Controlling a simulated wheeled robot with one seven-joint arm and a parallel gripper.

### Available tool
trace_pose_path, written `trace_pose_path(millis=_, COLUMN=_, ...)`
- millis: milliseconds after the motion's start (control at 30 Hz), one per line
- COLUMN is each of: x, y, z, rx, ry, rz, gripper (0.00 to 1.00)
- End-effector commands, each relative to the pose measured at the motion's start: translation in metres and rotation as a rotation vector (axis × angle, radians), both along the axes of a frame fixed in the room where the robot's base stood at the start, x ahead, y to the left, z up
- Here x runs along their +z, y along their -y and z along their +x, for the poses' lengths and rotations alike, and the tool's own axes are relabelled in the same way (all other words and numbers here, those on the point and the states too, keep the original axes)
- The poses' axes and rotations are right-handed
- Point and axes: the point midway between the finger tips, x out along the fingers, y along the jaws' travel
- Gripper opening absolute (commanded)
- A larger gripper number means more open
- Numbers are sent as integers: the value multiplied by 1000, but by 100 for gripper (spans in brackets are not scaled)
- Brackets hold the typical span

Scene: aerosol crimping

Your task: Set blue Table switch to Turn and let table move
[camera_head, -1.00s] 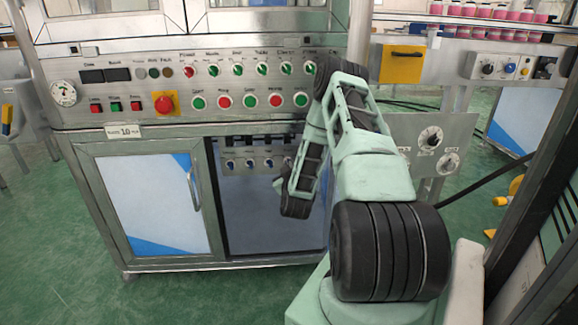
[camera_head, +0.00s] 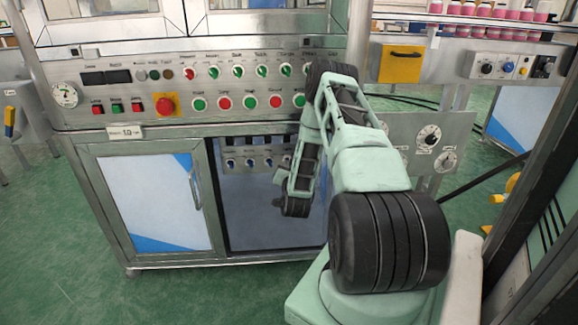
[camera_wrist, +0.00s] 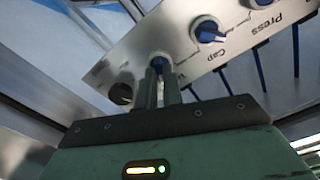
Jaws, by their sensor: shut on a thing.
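In the wrist view, my gripper (camera_wrist: 160,68) is shut on a small blue knob (camera_wrist: 158,57) on a silver panel. The fingers cover most of that knob's label, so I cannot read whether it is Table. A blue knob labelled Cap (camera_wrist: 207,32) is to its upper right, and a dark knob (camera_wrist: 121,94) is to its lower left with no readable label. In the head view, a row of blue knobs (camera_head: 249,162) is on a small panel inside the cabinet opening. My arm hides part of that row, and the gripper's fingertips cannot be made out there.
Above the opening is the main console (camera_head: 120,90) with green and red selectors, push buttons and a red emergency stop (camera_head: 165,104). A cabinet door (camera_head: 150,200) stands to the left. A side panel (camera_head: 430,140) with white dials is right of my arm.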

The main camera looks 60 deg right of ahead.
Motion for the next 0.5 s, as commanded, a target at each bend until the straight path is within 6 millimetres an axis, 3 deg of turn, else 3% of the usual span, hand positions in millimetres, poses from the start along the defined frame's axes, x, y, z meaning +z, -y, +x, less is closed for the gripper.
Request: trace_pose_path(millis=500, x=0, y=0, z=-1, rx=0, ry=249, rz=200, gripper=0)
